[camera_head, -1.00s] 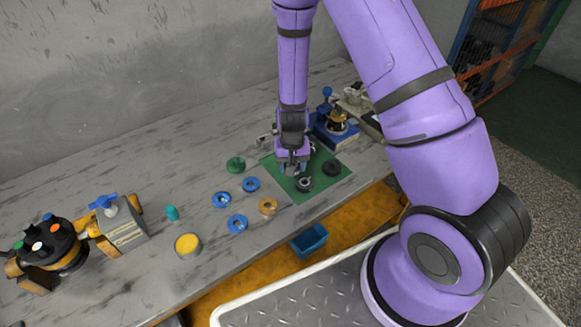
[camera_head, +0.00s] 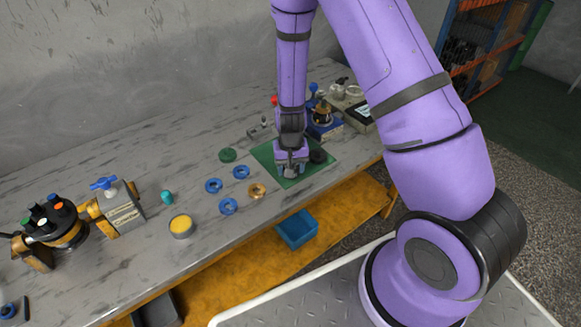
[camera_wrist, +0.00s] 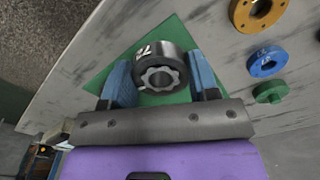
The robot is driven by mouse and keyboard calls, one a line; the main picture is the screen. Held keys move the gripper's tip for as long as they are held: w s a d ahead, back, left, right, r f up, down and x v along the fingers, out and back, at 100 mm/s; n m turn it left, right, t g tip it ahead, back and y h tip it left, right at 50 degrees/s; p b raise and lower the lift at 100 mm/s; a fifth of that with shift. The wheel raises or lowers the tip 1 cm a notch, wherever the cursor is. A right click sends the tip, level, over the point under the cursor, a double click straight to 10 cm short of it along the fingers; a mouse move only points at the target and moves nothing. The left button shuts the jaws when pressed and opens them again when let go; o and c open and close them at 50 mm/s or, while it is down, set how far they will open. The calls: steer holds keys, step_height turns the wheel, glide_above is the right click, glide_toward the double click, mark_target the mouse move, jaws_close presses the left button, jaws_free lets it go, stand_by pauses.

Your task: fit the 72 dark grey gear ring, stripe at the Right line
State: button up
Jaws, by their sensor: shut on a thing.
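The gear ring marked 72 (camera_wrist: 160,69) is dark on its side, with a lighter grey toothed opening facing the wrist camera. It is between the two blue-padded fingers of my gripper (camera_wrist: 162,82), which is shut on it. In the head view my gripper (camera_head: 290,172) is low over the green mat (camera_head: 310,176) and mostly hides the ring. At the back right stands a black and gold unit on a blue base (camera_head: 325,131); the Right line cannot be made out.
A yellow-topped tin (camera_head: 181,226) and a valve assembly (camera_head: 115,208) stand further left. A blue bin (camera_head: 297,229) sits below the bench top.

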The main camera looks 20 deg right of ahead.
steer(key=shift+r, duration=0.2)
steer(key=shift+r, duration=0.6)
steer(key=shift+w, duration=0.1)
